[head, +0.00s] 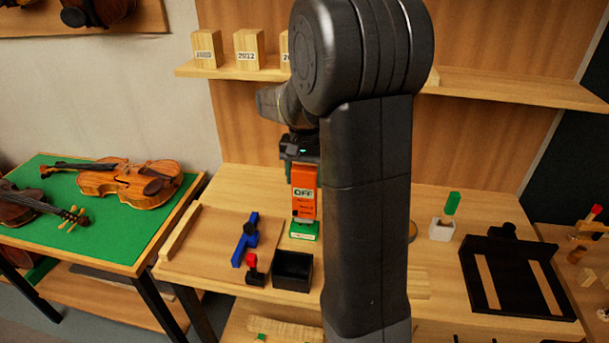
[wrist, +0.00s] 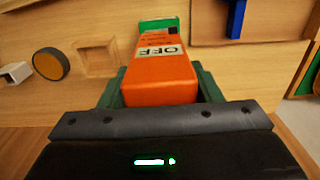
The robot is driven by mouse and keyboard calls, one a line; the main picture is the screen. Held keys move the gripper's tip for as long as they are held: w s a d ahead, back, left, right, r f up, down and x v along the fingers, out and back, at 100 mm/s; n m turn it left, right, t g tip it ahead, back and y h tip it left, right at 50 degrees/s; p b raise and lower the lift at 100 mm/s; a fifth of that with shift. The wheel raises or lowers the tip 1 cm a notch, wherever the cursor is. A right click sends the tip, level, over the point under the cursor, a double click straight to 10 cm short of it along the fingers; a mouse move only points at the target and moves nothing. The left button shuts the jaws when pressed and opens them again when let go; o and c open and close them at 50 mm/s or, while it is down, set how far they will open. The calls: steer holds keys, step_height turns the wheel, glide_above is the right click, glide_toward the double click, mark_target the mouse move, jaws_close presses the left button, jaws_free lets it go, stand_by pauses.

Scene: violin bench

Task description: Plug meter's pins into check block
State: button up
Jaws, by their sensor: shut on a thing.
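The orange meter (head: 304,180) reads OFF and hangs upright from my gripper (head: 302,160). In the wrist view the meter (wrist: 162,75) sits between the two dark green fingers of my gripper (wrist: 160,88), which are shut on it. The check block (head: 304,230), green and white, stands on the bench directly below the meter's lower end. Its green part also shows past the meter's far end in the wrist view (wrist: 158,24). The pins are hidden, and I cannot tell whether they are in the block or just above it.
A black open box (head: 293,270), a small red-and-black item (head: 254,270) and a blue tool (head: 246,240) lie left of the block. A white holder with a green-topped piece (head: 442,229) and a black tray (head: 515,280) are to the right. My arm hides the bench's middle.

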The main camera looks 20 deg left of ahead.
steer(key=shift+f+b, duration=0.8)
steer(key=shift+f, duration=0.5)
stand_by(1.2)
steer(key=shift+r, duration=0.1)
stand_by(0.8)
